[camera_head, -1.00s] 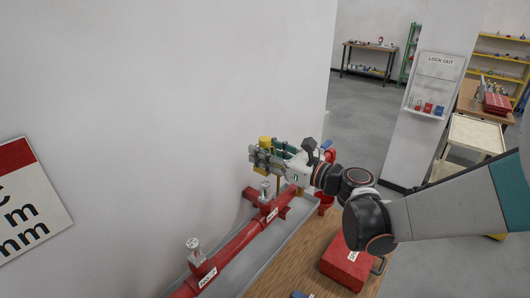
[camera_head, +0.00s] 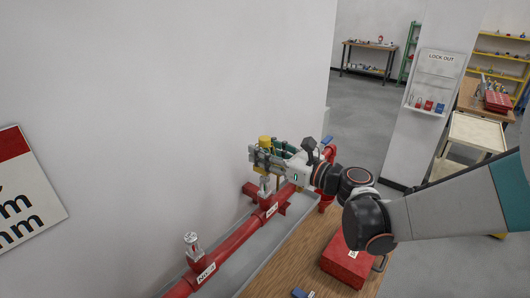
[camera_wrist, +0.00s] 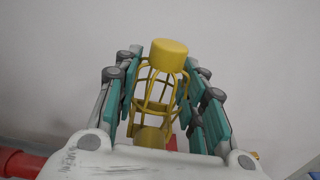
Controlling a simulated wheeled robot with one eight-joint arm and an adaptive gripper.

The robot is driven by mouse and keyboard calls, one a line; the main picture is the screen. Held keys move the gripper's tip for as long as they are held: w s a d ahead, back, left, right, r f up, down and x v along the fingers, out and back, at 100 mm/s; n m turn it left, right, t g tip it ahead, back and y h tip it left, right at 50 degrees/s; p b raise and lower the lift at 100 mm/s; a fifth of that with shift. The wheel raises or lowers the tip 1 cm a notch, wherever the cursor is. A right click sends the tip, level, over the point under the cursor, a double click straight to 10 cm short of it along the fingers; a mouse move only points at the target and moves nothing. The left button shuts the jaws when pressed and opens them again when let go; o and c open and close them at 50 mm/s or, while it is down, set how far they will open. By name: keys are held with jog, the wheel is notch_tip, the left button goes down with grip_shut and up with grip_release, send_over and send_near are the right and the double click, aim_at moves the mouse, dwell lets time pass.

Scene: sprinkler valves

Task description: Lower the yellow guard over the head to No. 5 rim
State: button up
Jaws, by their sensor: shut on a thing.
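The yellow guard (camera_head: 265,140) is a wire cage with a solid cap, which fills the middle of the wrist view (camera_wrist: 169,56). My gripper (camera_head: 258,157) is shut around the cage, with teal pads on both sides of its bars. The guard looks upright. A silver sprinkler head (camera_head: 265,184) stands on the red pipe just below my gripper in the head view. Whether the guard's lower end surrounds or touches this head is hidden. The label (camera_head: 271,209) beside it is too small to read surely.
A second bare head (camera_head: 192,244) stands on the red pipe (camera_head: 235,240) nearer the camera. A grey tray (camera_head: 244,262) runs beneath the pipe. A red case (camera_head: 346,266) lies on the wooden bench (camera_head: 312,262). The white wall is close behind the pipe.

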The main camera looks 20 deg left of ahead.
aim_at(269, 181)
jog(key=shift+f+b, duration=4.4)
jog(key=shift+f, duration=0.2)
dwell(0.9)
jog(key=o, duration=1.3)
jog(key=shift+o, duration=0.2)
jog(key=shift+d, duration=0.1)
jog(key=v, duration=0.8)
jog(key=shift+b, duration=0.35)
